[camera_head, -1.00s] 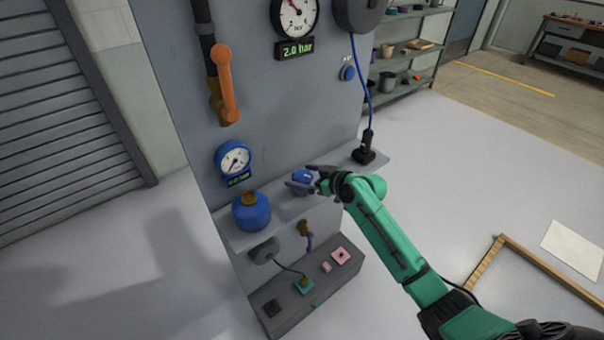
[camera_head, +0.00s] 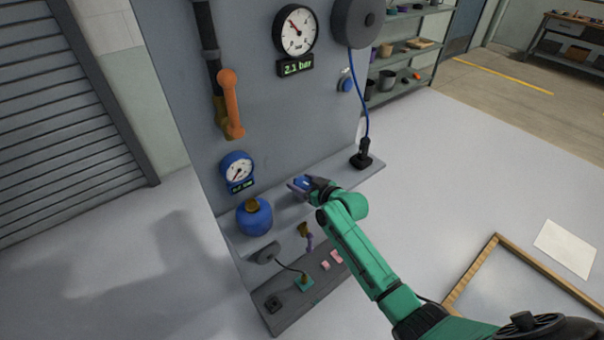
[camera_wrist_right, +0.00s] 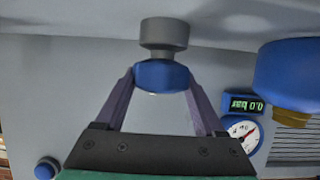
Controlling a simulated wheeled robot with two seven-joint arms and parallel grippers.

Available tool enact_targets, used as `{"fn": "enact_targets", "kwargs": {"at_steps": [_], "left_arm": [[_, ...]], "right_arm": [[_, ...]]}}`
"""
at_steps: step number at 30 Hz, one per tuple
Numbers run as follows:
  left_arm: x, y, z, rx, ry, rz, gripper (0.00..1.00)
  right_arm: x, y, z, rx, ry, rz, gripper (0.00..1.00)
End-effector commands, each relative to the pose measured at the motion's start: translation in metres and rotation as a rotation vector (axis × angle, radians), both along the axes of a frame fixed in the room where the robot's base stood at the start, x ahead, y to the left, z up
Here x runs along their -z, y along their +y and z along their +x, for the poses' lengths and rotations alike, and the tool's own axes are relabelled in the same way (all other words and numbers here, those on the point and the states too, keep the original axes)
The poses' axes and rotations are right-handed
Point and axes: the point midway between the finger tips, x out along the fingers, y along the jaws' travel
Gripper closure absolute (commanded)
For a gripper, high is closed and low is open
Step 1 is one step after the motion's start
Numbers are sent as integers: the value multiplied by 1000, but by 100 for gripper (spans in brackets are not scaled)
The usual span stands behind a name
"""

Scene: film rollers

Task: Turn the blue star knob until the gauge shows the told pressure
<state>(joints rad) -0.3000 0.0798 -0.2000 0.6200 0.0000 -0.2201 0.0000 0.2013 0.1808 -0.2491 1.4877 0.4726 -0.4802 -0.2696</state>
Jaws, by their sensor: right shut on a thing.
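The blue star knob (camera_wrist_right: 162,76) sits on a grey round stem in the right wrist view, between the two fingers of my right gripper (camera_wrist_right: 160,82). The gripper is shut on it. In the head view the knob (camera_head: 301,183) is partly covered by my right gripper (camera_head: 305,185) at the panel's shelf. The large black-rimmed gauge (camera_head: 295,32) has a display (camera_head: 296,67) reading 2.1 bar. A smaller blue-rimmed gauge (camera_head: 237,169) hangs lower left; its display (camera_wrist_right: 243,104) reads 0.0 bar, upside down, in the wrist view. My left gripper is not in view.
A blue round canister (camera_head: 254,217) stands on the shelf (camera_head: 290,215) left of the knob. An orange lever (camera_head: 230,105) hangs above. A black tool on a blue cord (camera_head: 361,158) stands at right. A lower ledge (camera_head: 285,318) holds small pink and teal pieces.

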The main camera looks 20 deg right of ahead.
Motion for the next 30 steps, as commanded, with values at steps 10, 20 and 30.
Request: {"fn": "enact_targets", "kwargs": {"at_steps": [10, 20, 30], "left_arm": [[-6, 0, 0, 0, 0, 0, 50], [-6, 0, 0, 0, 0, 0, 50], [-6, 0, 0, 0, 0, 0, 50]], "right_arm": [[-1, 1, 0, 29, -4, 0, 84], [-1, 1, 0, 27, -3, -1, 0], [-14, -12, -38, 27, -1, -2, 0]]}}
